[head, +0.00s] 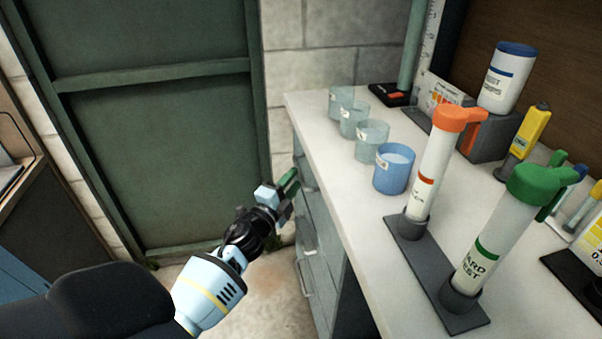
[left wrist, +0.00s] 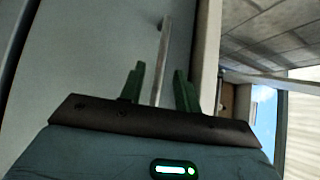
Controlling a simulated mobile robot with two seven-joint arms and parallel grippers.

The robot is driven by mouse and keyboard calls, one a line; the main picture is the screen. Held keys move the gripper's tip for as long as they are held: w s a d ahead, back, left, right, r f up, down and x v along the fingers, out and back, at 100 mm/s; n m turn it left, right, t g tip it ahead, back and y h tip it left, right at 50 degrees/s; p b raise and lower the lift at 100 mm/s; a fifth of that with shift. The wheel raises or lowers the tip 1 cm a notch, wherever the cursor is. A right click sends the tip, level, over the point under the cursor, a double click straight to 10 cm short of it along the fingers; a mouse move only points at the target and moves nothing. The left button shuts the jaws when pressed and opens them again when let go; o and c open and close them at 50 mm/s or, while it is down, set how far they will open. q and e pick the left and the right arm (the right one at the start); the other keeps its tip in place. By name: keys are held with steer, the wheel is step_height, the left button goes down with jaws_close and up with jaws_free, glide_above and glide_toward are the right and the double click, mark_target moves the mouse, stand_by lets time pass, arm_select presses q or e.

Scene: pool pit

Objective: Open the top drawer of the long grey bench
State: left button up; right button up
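The long grey bench (head: 365,225) has a pale worktop and a front of grey drawers on its left side, seen at a steep angle. The top drawer (head: 309,200) lies just under the worktop and looks shut. My left gripper (head: 289,182) is beside this drawer front, below the worktop edge. In the left wrist view its two green fingers (left wrist: 159,86) stand apart. A thin metal bar handle (left wrist: 162,60) shows in line with the gap between them. Contact cannot be told. My right gripper is not in view.
Several beakers, one a blue cup (head: 394,169), stand along the worktop. Tubes with an orange cap (head: 460,116) and a green cap (head: 540,183) stand in grey holders. A green metal door (head: 165,150) is behind my left arm. Lower drawer handles (head: 303,278) stick out.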

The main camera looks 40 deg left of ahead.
mark_target(300, 173)
arm_select(q)
steer(key=shift+w+a+r, duration=0.1)
steer(key=shift+w+r, duration=0.05)
steer(key=shift+w, duration=0.9)
steer(key=shift+w+a+r, duration=0.1)
steer(key=shift+w, duration=0.9)
jaws_close()
